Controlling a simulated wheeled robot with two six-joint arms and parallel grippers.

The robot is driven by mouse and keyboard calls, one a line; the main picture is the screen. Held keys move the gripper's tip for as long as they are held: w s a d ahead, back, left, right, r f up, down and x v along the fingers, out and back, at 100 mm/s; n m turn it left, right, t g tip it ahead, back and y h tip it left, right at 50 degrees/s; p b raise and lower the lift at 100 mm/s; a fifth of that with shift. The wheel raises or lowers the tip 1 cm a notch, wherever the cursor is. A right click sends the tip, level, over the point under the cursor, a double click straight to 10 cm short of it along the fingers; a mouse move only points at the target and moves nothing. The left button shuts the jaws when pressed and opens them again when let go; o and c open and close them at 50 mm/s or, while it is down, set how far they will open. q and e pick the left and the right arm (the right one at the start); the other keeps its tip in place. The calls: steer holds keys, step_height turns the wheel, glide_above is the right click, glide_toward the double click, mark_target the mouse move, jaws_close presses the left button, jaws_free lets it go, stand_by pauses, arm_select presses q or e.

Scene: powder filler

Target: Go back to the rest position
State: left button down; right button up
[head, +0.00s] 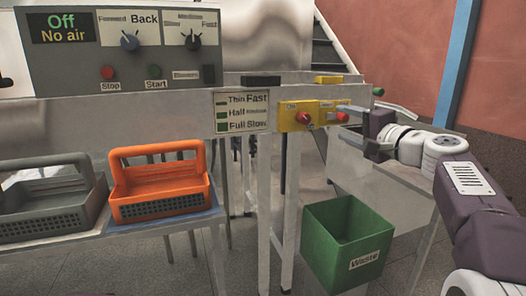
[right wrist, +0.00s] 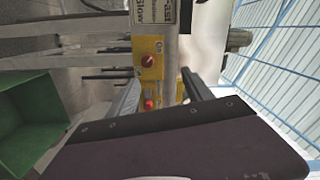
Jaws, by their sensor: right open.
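My right gripper (head: 360,129) is open and empty. In the head view it is in front of the yellow switch box (head: 313,114) with red knobs, at the right end of the machine. In the right wrist view the gripper's two fingers (right wrist: 158,97) point at the yellow panel (right wrist: 148,57), and a red knob shows between them. A gap to the box seems to remain, but I cannot tell its size. My left gripper is not in view.
An orange basket (head: 160,180) and a grey basket (head: 50,195) stand on a bench at left. The grey control panel (head: 130,50) reads "Off, No air".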

steer(key=s+a+r+n+g+p, duration=0.1)
steer(key=s+a+r+g+p, duration=0.15)
steer(key=a+r+p, duration=1.1)
steer(key=s+d+f+n+g+h+p, duration=0.2)
steer(key=s+f+g+p, duration=0.5)
steer(key=p, duration=1.1)
steer(key=s+d+f+n+g+h+p, duration=0.2)
steer(key=s+d+f+n+g+p, duration=0.1)
steer(key=s+f, duration=0.5)
steer(key=s+d+f+n+g+h+p, duration=0.2)
steer(key=s+f, duration=0.5)
steer(key=s, duration=0.7)
steer(key=d+n+g+p, duration=0.1)
steer(key=d+n+p, duration=0.1)
steer(key=d, duration=0.1)
steer(key=shift+d+f+n+h, duration=0.2)
steer(key=shift+f+n+h, duration=0.1)
steer(key=shift+f+n, duration=0.1)
